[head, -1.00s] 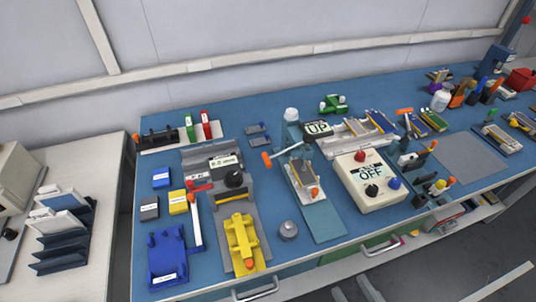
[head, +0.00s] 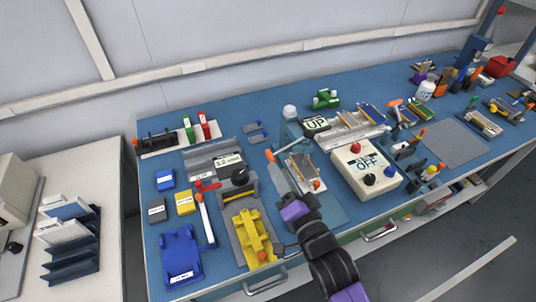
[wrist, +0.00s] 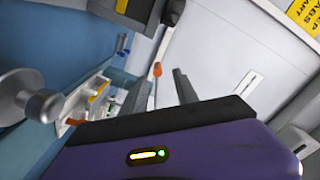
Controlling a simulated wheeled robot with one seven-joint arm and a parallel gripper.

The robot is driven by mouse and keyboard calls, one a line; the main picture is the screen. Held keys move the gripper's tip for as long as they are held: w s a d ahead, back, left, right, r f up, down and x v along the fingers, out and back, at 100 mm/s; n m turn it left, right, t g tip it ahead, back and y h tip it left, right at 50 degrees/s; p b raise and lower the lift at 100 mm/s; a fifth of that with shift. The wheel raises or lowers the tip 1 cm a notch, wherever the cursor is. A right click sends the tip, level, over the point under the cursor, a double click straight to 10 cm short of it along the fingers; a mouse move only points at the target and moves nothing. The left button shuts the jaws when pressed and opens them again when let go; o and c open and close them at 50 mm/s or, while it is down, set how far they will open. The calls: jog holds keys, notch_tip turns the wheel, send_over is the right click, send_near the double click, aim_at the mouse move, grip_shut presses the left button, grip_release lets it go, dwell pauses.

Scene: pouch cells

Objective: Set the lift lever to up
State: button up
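The lift lever (head: 270,156) is a rod with an orange tip, on the left side of the blue press-like stand (head: 291,132) in the head view. A sign reading UP (head: 316,123) stands beside the stand. My gripper, with a purple body (head: 295,211), is in front of the stand, apart from the lever, and its fingers are hard to make out there. In the wrist view, my gripper (wrist: 160,88) shows two dark fingers spread apart, with nothing held. An orange-tipped rod (wrist: 157,70) shows between them, farther off; I cannot tell whether it is the lift lever.
A cream control box (head: 366,172) with a sign reading OFF stands right of the stand. A yellow fixture (head: 248,232) and a blue tray (head: 181,254) are at the front left. A black knob (head: 239,177) stands left of the lever. A grey mat (head: 450,142) lies bare at right.

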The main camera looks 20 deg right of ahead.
aim_at(271, 157)
jog(key=shift+m, duration=0.6)
jog(key=shift+w+f+p, duration=0.2)
jog(key=shift+w+p, duration=0.45)
jog(key=shift+w, duration=3.25)
grip_shut()
